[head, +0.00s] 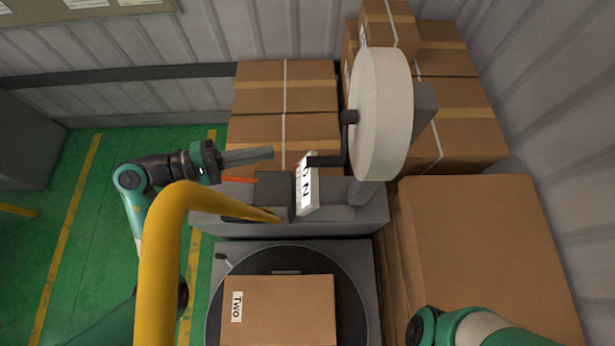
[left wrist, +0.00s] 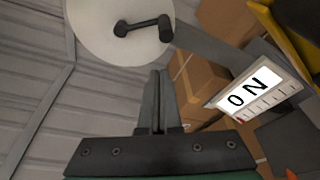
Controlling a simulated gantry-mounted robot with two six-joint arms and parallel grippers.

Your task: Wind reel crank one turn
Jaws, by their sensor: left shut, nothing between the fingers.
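The white reel (head: 384,115) stands upright on the right side of the machine. Its dark crank has a hub (head: 349,117) on the left face, an arm pointing down and a handle (head: 326,160) sticking out to the left. My left gripper (head: 270,152) is shut and empty, its fingers pointing right, to the left of the handle and apart from it. In the left wrist view the shut fingers (left wrist: 158,78) lie below the reel (left wrist: 95,25) and its dark crank (left wrist: 143,26), without visible contact. My right gripper is outside the view.
A white "ON" panel (head: 307,187) stands just below the handle. A yellow pipe (head: 160,250) curves in front of my left arm. A box marked "TWO" (head: 285,310) sits on a dark turntable (head: 350,300). Stacked cartons (head: 285,85) stand behind; a large carton (head: 485,240) is at right.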

